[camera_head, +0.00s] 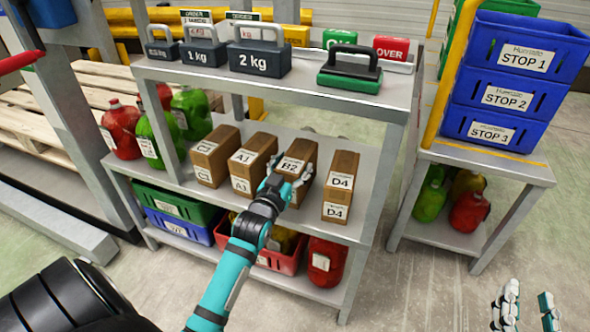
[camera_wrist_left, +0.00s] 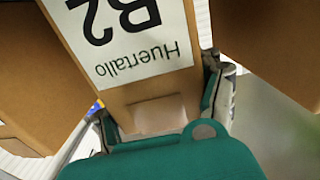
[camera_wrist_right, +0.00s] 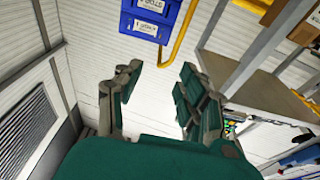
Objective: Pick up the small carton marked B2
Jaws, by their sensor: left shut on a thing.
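Crates and jugs sit below. Blue STOP crates (camera_head: 515,80) stand on the right-hand table. Floor in front is clear.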

